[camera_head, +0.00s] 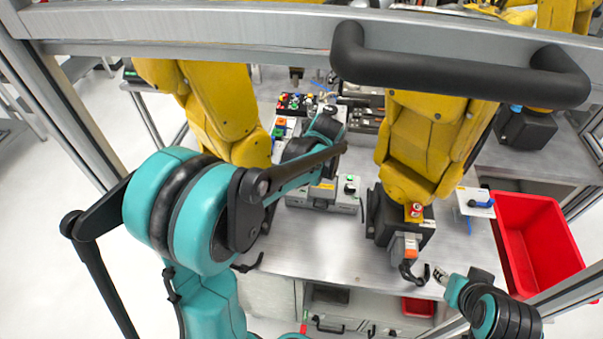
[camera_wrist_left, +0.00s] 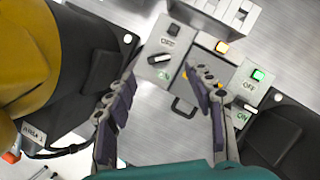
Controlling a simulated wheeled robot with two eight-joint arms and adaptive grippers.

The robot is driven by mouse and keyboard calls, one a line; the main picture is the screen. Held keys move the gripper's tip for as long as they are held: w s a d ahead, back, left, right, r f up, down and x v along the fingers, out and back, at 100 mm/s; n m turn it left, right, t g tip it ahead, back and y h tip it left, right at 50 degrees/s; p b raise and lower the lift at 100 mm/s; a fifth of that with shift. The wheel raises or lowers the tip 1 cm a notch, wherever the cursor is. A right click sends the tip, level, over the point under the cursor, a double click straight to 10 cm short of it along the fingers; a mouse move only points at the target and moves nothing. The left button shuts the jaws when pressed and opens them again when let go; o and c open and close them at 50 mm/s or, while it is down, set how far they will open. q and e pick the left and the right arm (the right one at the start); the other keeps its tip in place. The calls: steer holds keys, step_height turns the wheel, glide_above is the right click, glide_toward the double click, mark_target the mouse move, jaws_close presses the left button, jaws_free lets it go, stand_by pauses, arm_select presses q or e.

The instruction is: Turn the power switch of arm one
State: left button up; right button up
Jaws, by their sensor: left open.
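In the left wrist view, two grey control panels stand side by side. The left panel has an unlit dark button and a black rotary switch (camera_wrist_left: 159,58) between OFF and ON labels. The right panel has a lit green button (camera_wrist_left: 258,74) and a black rotary switch (camera_wrist_left: 245,105), also between OFF and ON. I cannot tell which belongs to arm one. My left gripper (camera_wrist_left: 161,74) is open and empty, its fingers spread before the left panel; contact is unclear. In the head view my left arm hides its fingers. My right gripper (camera_head: 440,275) is at the lower right.
Two yellow robot arms (camera_head: 220,110) (camera_head: 428,135) stand on the metal table (camera_head: 300,240). A grey control box (camera_head: 322,200) sits between them. A red bin (camera_head: 540,245) is at the right. A black handle (camera_head: 460,68) on a metal frame crosses the top.

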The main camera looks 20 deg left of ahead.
arm_select(q)
steer(key=b+x, duration=0.2)
steer(key=x, duration=0.5)
steer(key=shift+a, duration=0.1)
steer(key=shift+s, duration=0.1)
steer(key=c, duration=1.1)
